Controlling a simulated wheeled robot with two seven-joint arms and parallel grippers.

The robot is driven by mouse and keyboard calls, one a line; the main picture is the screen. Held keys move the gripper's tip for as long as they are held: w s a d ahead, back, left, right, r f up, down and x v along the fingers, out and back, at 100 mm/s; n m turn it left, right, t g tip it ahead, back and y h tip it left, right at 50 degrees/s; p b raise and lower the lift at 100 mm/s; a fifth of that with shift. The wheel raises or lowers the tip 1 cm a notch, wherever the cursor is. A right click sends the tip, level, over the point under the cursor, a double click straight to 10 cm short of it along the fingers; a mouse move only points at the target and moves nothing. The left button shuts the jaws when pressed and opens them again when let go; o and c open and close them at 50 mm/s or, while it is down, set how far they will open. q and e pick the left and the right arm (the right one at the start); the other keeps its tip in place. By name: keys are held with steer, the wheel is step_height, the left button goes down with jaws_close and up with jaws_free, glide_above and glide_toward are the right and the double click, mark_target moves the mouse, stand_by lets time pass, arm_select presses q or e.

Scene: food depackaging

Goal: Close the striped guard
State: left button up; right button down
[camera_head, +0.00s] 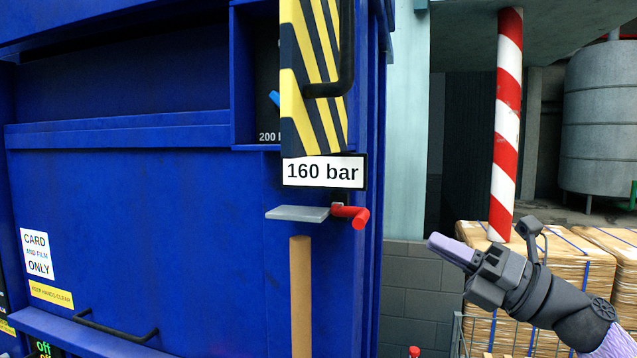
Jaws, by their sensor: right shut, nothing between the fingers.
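The striped guard (318,90) is a yellow and black panel at the upper middle, on the front of the blue machine (130,190). A black bar handle (346,50) is on its right side. Left of the guard, a dark recess (266,75) shows uncovered, with a bit of a blue part and a partly hidden "200" label. The guard's top is cut off by the picture edge. My right gripper (436,243) is shut and empty, low and right of the guard, well apart from it, pointing left. My left gripper is not in view.
Below the guard are a "160 bar" sign (323,171), a grey ledge (298,213), a red valve handle (352,215) and a tan vertical strip (301,298). A black bar handle (115,330) is lower left. A red-and-white post (507,125) and wrapped bales (575,270) stand at right.

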steer(key=s+a+r+n+g+p, duration=0.1)
steer(key=s+a+r+n+g, duration=0.1)
steer(key=s+r+n+g, duration=0.4)
steer(key=n+h, duration=0.2)
steer(key=n, duration=0.4)
glide_toward(293, 151)
steer(key=shift+t, duration=0.4)
steer(key=p+x, duration=0.6)
steer(key=shift+s+a+r+p, duration=0.1)
steer(key=shift+a+r+p, duration=0.1)
steer(key=shift+a+p, duration=0.15)
steer(key=shift+a+f, duration=0.2)
steer(key=shift+a, duration=0.2)
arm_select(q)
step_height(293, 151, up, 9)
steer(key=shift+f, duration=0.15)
arm_select(e)
steer(key=shift+d, duration=0.1)
